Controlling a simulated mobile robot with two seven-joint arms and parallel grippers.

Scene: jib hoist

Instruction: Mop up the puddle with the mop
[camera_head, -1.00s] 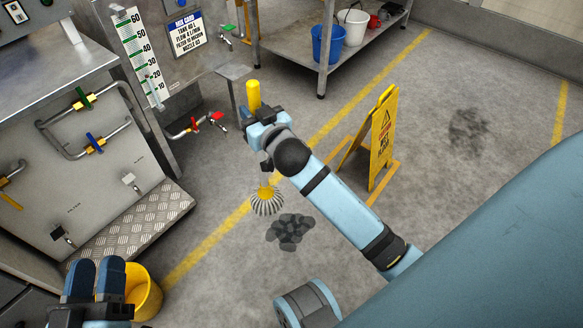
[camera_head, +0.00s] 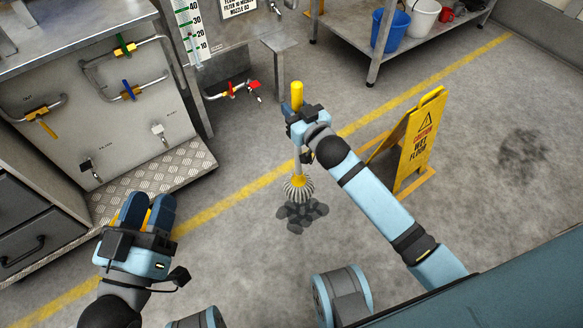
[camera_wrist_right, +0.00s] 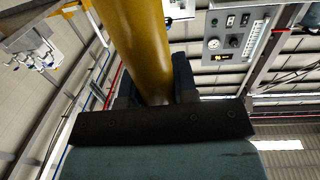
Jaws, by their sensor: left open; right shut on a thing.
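The mop's yellow handle (camera_head: 297,96) stands nearly upright in my right gripper (camera_head: 306,118), which is shut on it. I cannot tell how firmly the head touches the floor. In the right wrist view, the yellow handle (camera_wrist_right: 142,45) runs up between the fingers. My left gripper (camera_head: 148,208) is open at the lower left, with some yellow showing between its fingers; I cannot tell what that yellow belongs to.
A yellow wet-floor sign (camera_head: 416,145) stands right of the mop. A darker floor patch (camera_head: 523,155) lies beyond it. A metal shelf with a blue bucket (camera_head: 390,30) is at the back. A tread-plate step (camera_head: 165,178) fronts the left machine. Floor around the puddle is mostly clear.

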